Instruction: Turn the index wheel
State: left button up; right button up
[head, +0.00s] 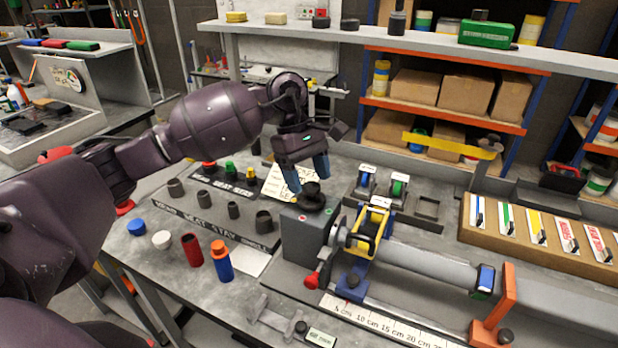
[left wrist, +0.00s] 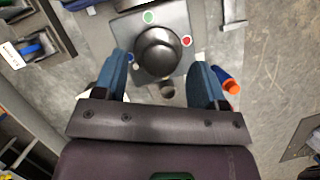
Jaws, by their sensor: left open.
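The index wheel (head: 312,198) is a black round knob on top of a grey block (head: 304,240) on the bench. In the left wrist view the wheel (left wrist: 158,50) sits on a grey plate with green, red and blue dots around it. My left gripper (head: 309,183) is open with blue fingers pointing down just above and around the wheel. In the left wrist view the wheel lies between the fingertips of my gripper (left wrist: 161,72), with a gap on each side. I cannot tell how far down the fingers reach beside it. My right gripper is not in view.

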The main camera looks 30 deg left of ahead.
pick_arm(q)
jog(key=shift+s+d+f, duration=0.1)
jog(key=shift+d+f, duration=0.1)
jog(key=shift+f, duration=0.25)
jog(key=c, duration=0.9)
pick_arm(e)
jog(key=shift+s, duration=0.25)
pick_arm(q)
jog(key=shift+f+n, duration=0.1)
jog(key=shift+n, duration=0.2)
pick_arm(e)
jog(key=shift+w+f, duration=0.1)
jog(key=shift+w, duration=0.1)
